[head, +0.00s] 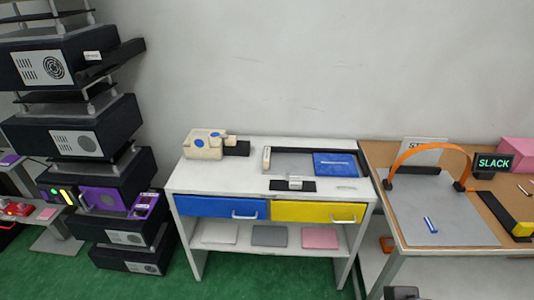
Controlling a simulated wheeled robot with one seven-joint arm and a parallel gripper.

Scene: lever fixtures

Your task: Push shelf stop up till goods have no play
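I cannot tell for sure which part is the shelf stop. On the right table, a yellow and black block (522,229) sits at the right edge of the picture, partly cut off. A black display (494,163) with green letters reads "SLACK". A sign (422,151) starting with "ST" is partly hidden behind an orange arch (432,147). On the white table, a silver piece (295,183) sits on a black strip. A dark part at the bottom edge (403,293) may be my gripper; its fingers do not show.
A white table (255,178) with a blue drawer (220,207) and a yellow drawer (318,212) stands in the middle. A grey mat (450,228) with a small blue piece (430,224) lies on the right table. Dark stacked units (85,140) stand left. Green floor is clear in front.

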